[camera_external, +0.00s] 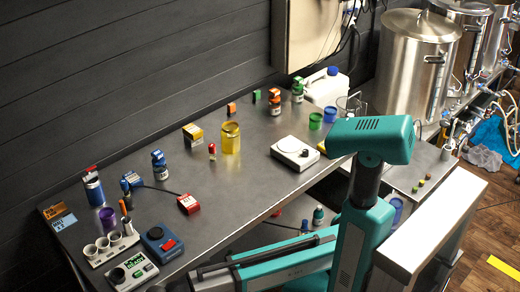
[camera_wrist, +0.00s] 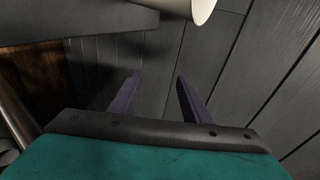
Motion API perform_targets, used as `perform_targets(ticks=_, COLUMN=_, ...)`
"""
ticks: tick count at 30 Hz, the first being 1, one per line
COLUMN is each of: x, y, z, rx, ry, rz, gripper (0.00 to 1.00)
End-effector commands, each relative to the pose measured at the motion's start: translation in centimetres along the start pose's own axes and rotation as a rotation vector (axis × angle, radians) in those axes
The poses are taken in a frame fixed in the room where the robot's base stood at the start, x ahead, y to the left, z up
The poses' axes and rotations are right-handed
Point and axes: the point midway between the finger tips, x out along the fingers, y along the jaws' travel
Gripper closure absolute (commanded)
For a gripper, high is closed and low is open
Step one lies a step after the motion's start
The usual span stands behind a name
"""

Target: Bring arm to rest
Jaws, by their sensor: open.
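My gripper (camera_wrist: 158,88) shows in the wrist view with its two dark purple fingers apart and nothing between them. Dark planks lie behind the fingers. In the external view my teal arm stands in front of the bench, with an upright section and a lower link running left along the bench's front side. The gripper itself cannot be made out there.
The grey bench (camera_external: 245,190) carries a yellow jar (camera_external: 230,138), a white hotplate (camera_external: 295,153), a red device (camera_external: 189,204), a blue device (camera_external: 161,243) and several bottles. Steel kettles (camera_external: 418,65) stand at the back right. A pale cylindrical part (camera_wrist: 203,10) hangs into the wrist view's top.

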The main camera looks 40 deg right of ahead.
Motion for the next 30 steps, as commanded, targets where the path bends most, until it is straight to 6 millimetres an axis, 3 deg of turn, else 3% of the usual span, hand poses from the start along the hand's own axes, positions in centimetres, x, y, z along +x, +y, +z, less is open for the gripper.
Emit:
perform_targets(ticks=13, x=1.6, y=4.6, z=1.8, rx=0.046, ry=-0.089, rz=-0.023, gripper=0.57)
perform_targets(ticks=30, x=1.7, y=12.3, z=-0.7, rx=0.267, ry=-0.13, rz=-0.054, gripper=0.57)
